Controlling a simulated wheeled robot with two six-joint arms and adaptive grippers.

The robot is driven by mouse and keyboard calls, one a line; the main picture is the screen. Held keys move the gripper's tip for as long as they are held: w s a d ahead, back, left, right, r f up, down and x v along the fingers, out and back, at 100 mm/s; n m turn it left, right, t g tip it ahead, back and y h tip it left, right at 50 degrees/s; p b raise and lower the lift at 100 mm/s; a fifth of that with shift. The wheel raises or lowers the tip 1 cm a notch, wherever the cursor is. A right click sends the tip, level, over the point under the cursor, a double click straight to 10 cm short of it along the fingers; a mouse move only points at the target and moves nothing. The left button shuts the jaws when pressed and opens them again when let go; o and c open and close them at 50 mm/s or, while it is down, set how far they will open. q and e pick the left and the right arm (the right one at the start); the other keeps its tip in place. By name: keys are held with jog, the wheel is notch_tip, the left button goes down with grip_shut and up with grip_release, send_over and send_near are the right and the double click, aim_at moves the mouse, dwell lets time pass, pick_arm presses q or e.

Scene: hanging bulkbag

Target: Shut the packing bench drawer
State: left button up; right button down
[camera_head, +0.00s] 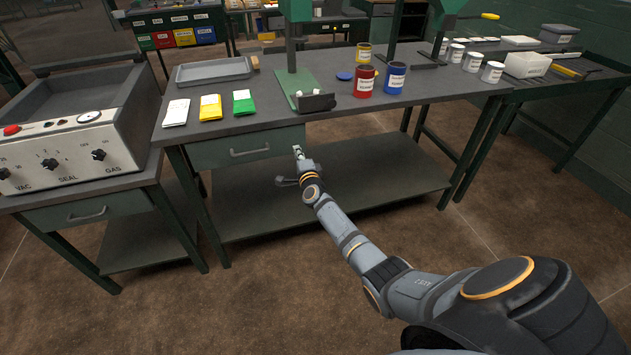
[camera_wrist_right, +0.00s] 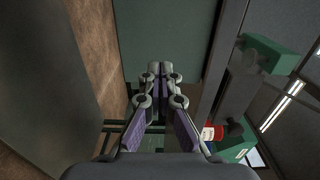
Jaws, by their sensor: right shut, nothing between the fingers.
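The packing bench drawer (camera_head: 225,152) is a grey-green front with a bar handle (camera_head: 250,152), just below the front edge of the bench top. Its front looks close to the bench edge; I cannot tell whether a small gap stays. My right gripper (camera_head: 298,151) is at the right end of the drawer front, shut and empty. In the right wrist view the closed fingertips (camera_wrist_right: 160,68) point at a flat grey-green panel (camera_wrist_right: 165,35), which looks like the drawer front. Whether they touch it is unclear. My left gripper is not in view.
The bench top (camera_head: 330,110) carries white, yellow and green packets (camera_head: 210,107), a grey tray (camera_head: 213,70), a green stand (camera_head: 295,85), and red (camera_head: 364,82) and blue (camera_head: 394,80) tins. A sealing machine (camera_head: 75,140) stands left. A lower shelf (camera_head: 330,190) lies beneath.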

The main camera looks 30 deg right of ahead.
jog(key=p+v, duration=0.3)
jog(key=v, duration=0.7)
jog(key=s+a+f+n+g+y+p, duration=0.2)
jog(key=s+f+n+g+p, duration=0.3)
jog(key=s+f, duration=0.65)
jog(key=s+a+f+n+g+y, duration=0.25)
jog(key=s+f+n, duration=0.5)
jog(key=f, duration=0.65)
pick_arm(q)
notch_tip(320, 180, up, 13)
jog(key=p, duration=0.3)
jog(key=shift+p, duration=0.3)
pick_arm(e)
jog(key=s+f+n+g, duration=0.3)
jog(key=s, duration=0.8)
jog(key=s+a+f+n+g, duration=0.1)
jog(key=s+f+n+g, duration=0.1)
jog(key=s, duration=1)
jog(key=s+a+f+n+g, duration=0.1)
jog(key=s+f+n+g, duration=0.2)
jog(key=s, duration=0.9)
notch_tip(320, 180, down, 3)
jog(key=shift+f+n+g, duration=0.1)
jog(key=shift+n+g, duration=0.25)
jog(key=shift+n, duration=0.2)
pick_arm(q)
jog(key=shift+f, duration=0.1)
